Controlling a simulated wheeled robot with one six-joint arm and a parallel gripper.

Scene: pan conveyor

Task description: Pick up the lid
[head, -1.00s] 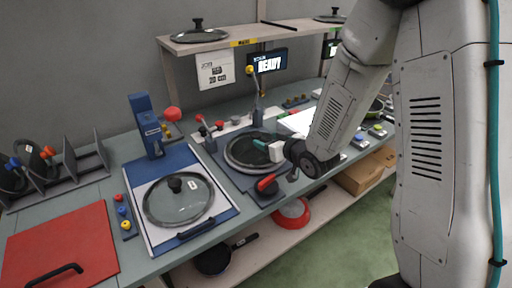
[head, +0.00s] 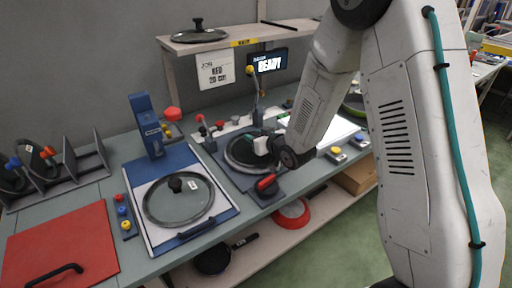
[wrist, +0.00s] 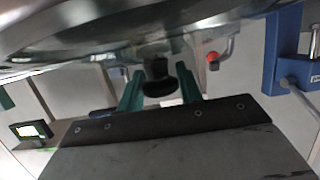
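In the wrist view, which looks upside down, a large lid (wrist: 70,35) fills the top, close and blurred. Its dark knob (wrist: 158,80) stands between the two teal fingers of my gripper (wrist: 161,87). The fingers are apart, with small gaps beside the knob; contact is not clear. In the head view my gripper (head: 263,146) is over the round dark lid or pan (head: 237,158) at the middle station, whose centre it hides. Another glass lid (head: 160,208) with a black knob lies on the blue-and-white tray (head: 225,209) to the left.
A red board (head: 60,240) and a dark rack (head: 70,175) are at the left. A blue stand (head: 146,125) rises behind the tray. A shelf (head: 215,44) carries another lid (head: 198,36). A screen (head: 268,62) reads READY. Pans (head: 212,261) sit on the lower shelf.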

